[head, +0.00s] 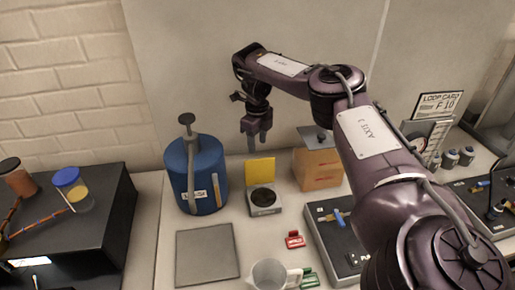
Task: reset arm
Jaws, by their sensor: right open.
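My right arm reaches in from the right and bends over toward the back wall. My right gripper (257,132) hangs from it, pointing down and open, with nothing seen between its fingers. It is in the air in front of the wall, above and behind the small dark-topped device with a yellow flap (260,170). The blue cylinder (196,176) stands upright to the left of the gripper, with a grey plunger-like handle on top, apart from the gripper. My left gripper is not in view.
A grey square plate (207,254) lies in front of the cylinder. A pitcher (270,274), a red clip (294,240) and a green clip (309,278) are near the front. An orange box (316,172) and dark panel (332,232) stand right. A black box (110,225) bears jars at left.

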